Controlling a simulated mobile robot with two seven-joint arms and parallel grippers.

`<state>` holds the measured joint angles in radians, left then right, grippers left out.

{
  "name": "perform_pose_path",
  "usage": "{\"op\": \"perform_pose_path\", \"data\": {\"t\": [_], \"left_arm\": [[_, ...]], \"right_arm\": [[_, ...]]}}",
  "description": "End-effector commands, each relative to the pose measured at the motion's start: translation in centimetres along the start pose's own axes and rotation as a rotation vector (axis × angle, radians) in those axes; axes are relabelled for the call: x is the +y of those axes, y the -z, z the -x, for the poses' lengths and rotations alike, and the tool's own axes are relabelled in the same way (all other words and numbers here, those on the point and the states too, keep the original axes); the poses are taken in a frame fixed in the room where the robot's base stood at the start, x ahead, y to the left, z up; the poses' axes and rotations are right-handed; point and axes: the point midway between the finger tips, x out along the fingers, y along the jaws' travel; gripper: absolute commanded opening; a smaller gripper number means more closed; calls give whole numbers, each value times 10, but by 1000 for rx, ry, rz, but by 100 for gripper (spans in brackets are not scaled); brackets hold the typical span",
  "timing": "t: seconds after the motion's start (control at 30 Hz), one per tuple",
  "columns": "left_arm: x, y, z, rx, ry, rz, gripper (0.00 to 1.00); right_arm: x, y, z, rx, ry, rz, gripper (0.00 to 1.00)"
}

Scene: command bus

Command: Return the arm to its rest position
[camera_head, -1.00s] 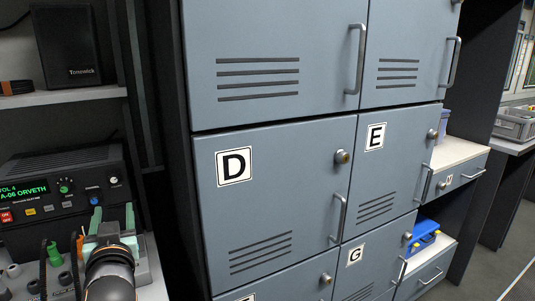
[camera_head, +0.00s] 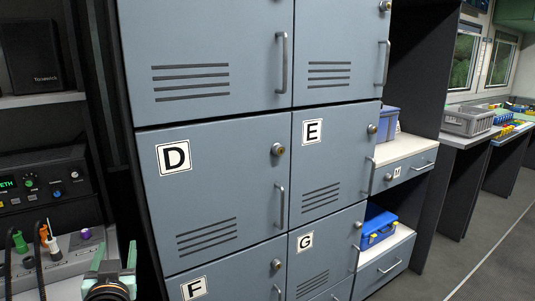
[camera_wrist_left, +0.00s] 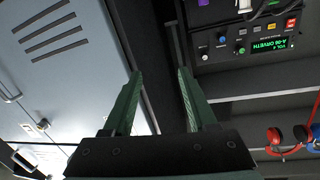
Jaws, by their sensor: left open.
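My left gripper (camera_head: 115,262) is at the bottom left of the head view, with its two green fingers apart and nothing between them. My dark wrist shows just below it, cut off by the frame edge. In the left wrist view the gripper (camera_wrist_left: 159,75) also shows open and empty, its fingers spread over a dark gap beside the lockers. It stands in front of the left counter and the lower lockers; no contact shows. My right gripper is in neither view.
Grey-blue lockers, among them door D (camera_head: 215,185) and door E (camera_head: 332,160), fill the middle. A radio unit (camera_head: 45,185) stands at left. A blue case (camera_head: 378,228) sits in an open shelf. Grey floor (camera_head: 480,220) is clear at right.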

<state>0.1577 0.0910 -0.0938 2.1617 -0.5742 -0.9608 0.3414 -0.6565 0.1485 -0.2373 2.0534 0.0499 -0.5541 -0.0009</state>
Motion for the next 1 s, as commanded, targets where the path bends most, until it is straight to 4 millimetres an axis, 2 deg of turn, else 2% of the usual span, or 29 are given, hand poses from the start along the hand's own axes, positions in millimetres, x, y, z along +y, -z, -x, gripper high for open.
{"op": "perform_pose_path", "data": {"t": [0.03, 0.17, 0.27, 0.3, 0.4, 0.5, 0.6, 0.77, 0.8, 1.0], "left_arm": [[12, -26, 5, -40, -47, -27, 58], [44, -92, 26, -141, -186, -80, 58], [69, -150, 55, -233, -308, -107, 58], [78, -174, 70, -273, -358, -114, 58], [96, -227, 113, -364, -471, -116, 58], [107, -268, 155, -444, -560, -102, 58], [113, -300, 195, -517, -629, -82, 58], [118, -341, 261, -625, -717, -34, 58], [113, -317, 254, -607, -706, -37, 58], [100, -285, 254, -609, -684, -38, 58]], "right_arm": [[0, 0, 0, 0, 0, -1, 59], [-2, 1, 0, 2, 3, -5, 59], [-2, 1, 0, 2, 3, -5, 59], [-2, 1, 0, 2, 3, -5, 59], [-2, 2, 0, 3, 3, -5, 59], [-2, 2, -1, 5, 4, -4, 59], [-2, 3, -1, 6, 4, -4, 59], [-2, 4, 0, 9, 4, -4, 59], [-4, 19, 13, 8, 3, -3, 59], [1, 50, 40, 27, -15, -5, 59]]}}
